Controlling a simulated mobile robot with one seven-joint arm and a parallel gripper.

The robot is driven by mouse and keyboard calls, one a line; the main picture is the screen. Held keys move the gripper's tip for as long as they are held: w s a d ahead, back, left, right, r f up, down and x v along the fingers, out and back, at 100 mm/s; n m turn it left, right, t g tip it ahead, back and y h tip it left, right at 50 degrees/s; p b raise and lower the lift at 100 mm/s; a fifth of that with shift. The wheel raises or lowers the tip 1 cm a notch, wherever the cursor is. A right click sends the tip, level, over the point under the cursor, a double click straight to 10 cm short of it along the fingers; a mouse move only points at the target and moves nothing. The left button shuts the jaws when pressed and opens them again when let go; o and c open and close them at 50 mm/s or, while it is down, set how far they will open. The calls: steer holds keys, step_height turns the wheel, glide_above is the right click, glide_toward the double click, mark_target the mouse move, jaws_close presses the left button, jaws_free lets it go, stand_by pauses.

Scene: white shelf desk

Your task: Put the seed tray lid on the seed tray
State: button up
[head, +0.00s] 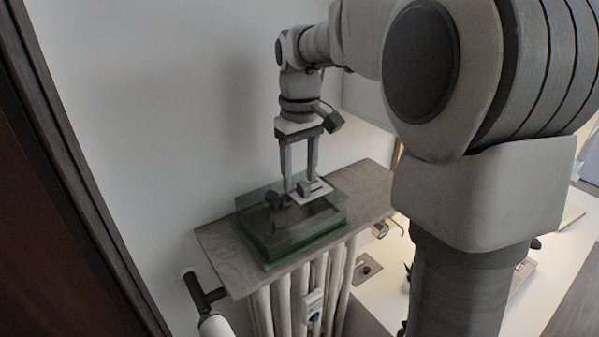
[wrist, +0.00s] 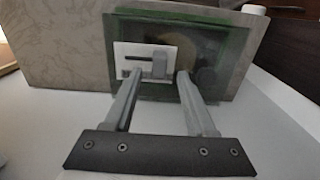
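A translucent green box-shaped body (head: 290,240) with a brighter green bottom edge sits on the grey shelf board. It also shows in the wrist view (wrist: 232,42). I cannot tell clearly where the seed tray ends and its lid begins. A white plate (head: 322,190) with a dark slot and a small grey raised block lies at its top; it also shows in the wrist view (wrist: 133,72). My gripper (head: 301,188) points down over the plate, fingers apart around the block. In the wrist view (wrist: 158,76), gaps show beside the block. Contact cannot be told.
The patterned grey shelf board (head: 222,262) has bare room left and right of the green body. A pale ribbed radiator (head: 285,302) stands below it, with a valve (head: 205,293) at left. A wall is close behind. A white desk (head: 375,290) with small objects lies lower right.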

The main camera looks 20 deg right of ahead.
step_height(320, 180, up, 17)
steer(key=p, duration=0.1)
steer(key=shift+r+p, duration=0.2)
steer(key=shift+p, duration=0.15)
steer(key=shift+s, duration=0.1)
stand_by(0.4)
steer(key=s+a+f+m+t+b, duration=0.1)
steer(key=s+f+t, duration=0.4)
steer(key=s+f, duration=1.2)
steer(key=s+a+m, duration=0.1)
steer(key=s+m, duration=0.1)
steer(key=s, duration=0.1)
steer(key=shift+s+m+t, duration=0.3)
steer(key=shift+s, duration=0.05)
